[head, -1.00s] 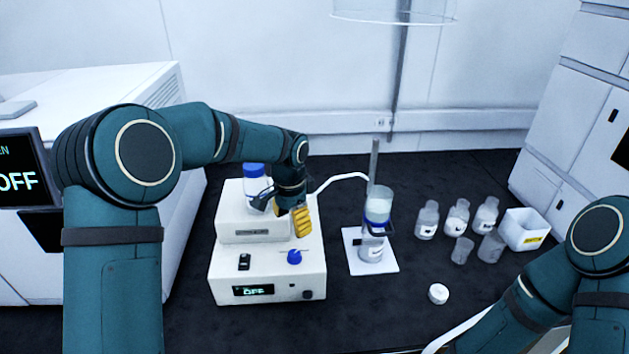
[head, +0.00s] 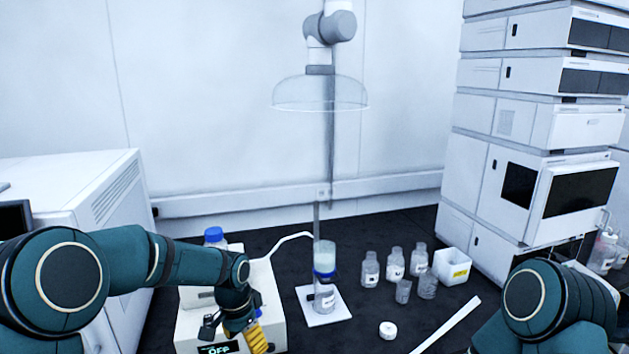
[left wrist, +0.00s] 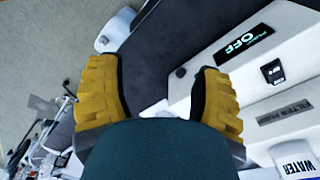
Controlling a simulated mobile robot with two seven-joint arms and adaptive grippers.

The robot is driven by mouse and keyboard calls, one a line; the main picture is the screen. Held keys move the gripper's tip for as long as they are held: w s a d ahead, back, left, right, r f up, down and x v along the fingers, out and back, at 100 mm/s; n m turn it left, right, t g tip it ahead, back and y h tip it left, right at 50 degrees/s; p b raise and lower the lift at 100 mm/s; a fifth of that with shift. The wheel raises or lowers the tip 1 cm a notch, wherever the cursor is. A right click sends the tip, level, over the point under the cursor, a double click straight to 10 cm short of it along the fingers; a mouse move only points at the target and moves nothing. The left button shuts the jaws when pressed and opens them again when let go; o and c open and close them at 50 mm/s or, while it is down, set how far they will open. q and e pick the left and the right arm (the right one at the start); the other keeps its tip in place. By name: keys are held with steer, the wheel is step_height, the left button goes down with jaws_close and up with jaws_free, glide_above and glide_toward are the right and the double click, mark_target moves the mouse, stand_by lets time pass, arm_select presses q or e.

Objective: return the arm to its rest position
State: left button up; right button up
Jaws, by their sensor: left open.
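My left arm comes in from the left in the head view. Its gripper (head: 254,340) hangs above the front of a white pump unit (head: 190,338) whose display reads OFF. In the left wrist view the yellow fingers (left wrist: 160,92) are spread apart with nothing between them. The dark bench top and the pump's front edge lie below the fingers. My right arm shows at the lower right of the head view, but its gripper is outside the picture.
A blue-capped bottle (head: 214,237) stands on the pump. Right of it is a filter flask (head: 325,275) on a white stand. Several small bottles (head: 395,264), a white bin (head: 453,266) and a white cap (head: 387,330) stand further right. A clear hood (head: 320,93) hangs above.

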arm_select(q)
step_height(320, 180, down, 8)
steer(key=s+d+n+h, duration=0.1)
steer(key=s+d, duration=0.1)
steer(key=s+d+f+n+h, duration=0.1)
steer(key=s+f+n, duration=0.3)
steer(key=s, duration=0.5)
steer(key=s+d+f+n+t+h, duration=0.1)
steer(key=s+f+n, duration=0.3)
steer(key=s+f, duration=0.4)
steer(key=shift+s+d+f, duration=0.15)
steer(key=shift+s+d, duration=0.45)
steer(key=shift+s, duration=0.55)
arm_select(e)
steer(key=shift+w+f, duration=0.2)
steer(key=shift+w, duration=0.35)
